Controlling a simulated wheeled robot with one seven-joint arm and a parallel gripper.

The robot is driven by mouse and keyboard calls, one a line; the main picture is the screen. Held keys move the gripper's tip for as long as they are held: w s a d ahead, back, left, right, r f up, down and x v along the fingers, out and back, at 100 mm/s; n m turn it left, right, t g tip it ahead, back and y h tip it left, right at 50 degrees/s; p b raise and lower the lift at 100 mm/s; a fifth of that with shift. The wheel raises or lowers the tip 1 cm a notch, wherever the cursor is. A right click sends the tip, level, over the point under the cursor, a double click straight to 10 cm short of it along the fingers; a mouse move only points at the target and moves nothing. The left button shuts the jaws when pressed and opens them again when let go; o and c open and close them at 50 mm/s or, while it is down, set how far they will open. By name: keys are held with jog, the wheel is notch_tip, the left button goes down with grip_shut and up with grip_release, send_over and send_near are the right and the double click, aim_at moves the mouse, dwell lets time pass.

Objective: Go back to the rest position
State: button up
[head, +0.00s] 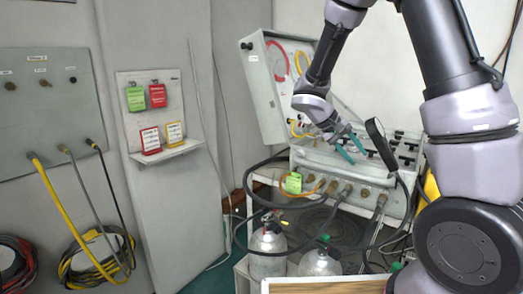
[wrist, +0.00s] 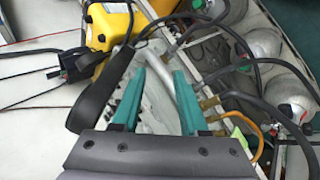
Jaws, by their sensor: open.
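My gripper (head: 358,157) is in front of and above the grey air panel (head: 335,170) in the head view. Its two teal fingers are spread apart with nothing between them. In the wrist view my gripper (wrist: 153,62) also shows open and empty, with the panel's hoses and fittings beyond the fingers. A green tag (head: 293,182) hangs at the panel's left front. I cannot tell whether the fingers touch the panel.
Gas cylinders (head: 267,248) stand below the panel, with black hoses looping around them. A yellow case (wrist: 108,30) lies near the panel. Red and green tags (head: 157,95) hang on a wall board above a small shelf (head: 168,151). A yellow hose (head: 60,205) hangs at left.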

jog(key=s+a+r+m+t+y, duration=0.1)
jog(key=s+r+m+t+y, duration=0.1)
jog(key=s+r+y, duration=0.3)
jog(key=s+a+r+m+t+y, duration=0.2)
jog(key=s+r+t+y, duration=0.2)
jog(key=s+r, duration=0.9)
jog(key=shift+s+r+y, duration=0.15)
jog(key=shift+r+y, duration=0.6)
jog(key=shift+y, duration=0.05)
jog(key=shift+o, duration=0.4)
jog(key=shift+a, duration=0.1)
